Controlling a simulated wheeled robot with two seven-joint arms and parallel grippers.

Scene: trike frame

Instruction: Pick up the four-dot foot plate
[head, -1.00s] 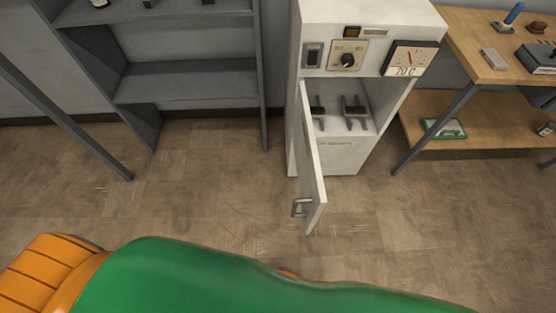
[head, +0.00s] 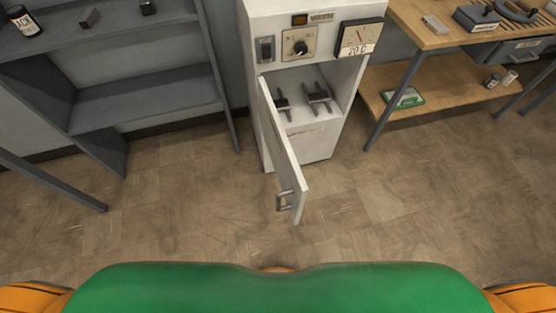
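I cannot make out a four-dot foot plate for sure in the head view. Two dark forked pieces, a left one (head: 283,104) and a right one (head: 317,95), stand inside the open white cabinet (head: 316,146). No dots can be read on them at this size. Neither of my grippers shows; only my own green and orange body fills the bottom of the view.
The cabinet door (head: 284,155) stands open towards me. A grey shelf unit (head: 147,100) is at the left, with small dark blocks on top. A wooden workbench (head: 438,38) with tools is at the right. The floor (head: 190,210) in front is clear.

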